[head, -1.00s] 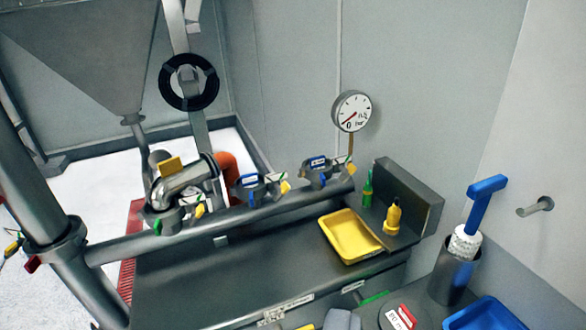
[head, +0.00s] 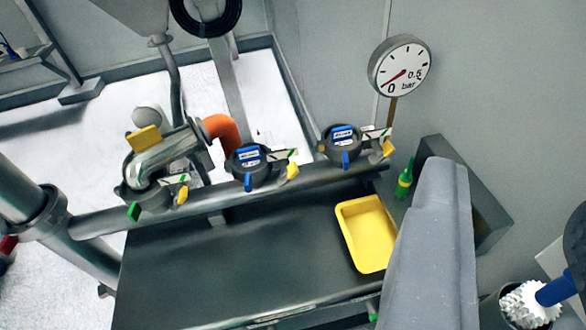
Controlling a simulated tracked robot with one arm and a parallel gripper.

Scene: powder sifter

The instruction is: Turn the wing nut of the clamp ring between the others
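Three dark clamp rings sit along the slanting grey pipe in the head view. The clamp ring between the others (head: 262,176) has a blue tag, a blue piece hanging at its front and a yellow wing nut (head: 292,172) at its right. The left clamp ring (head: 150,199) is at the metal elbow, with green and yellow pieces. The right clamp ring (head: 339,149) has a blue tag and a yellow wing nut (head: 389,148). No gripper fingers show; a smooth grey part, which seems to be mine, rises at the lower right, apart from the rings in the picture.
A yellow tray (head: 366,236) lies on the dark bench (head: 230,265) below the pipe. A green bottle (head: 404,183) stands behind the grey part. A pressure gauge (head: 401,66) rises at the back. An orange elbow (head: 222,128) is left of the middle ring. A white brush (head: 527,303) is at lower right.

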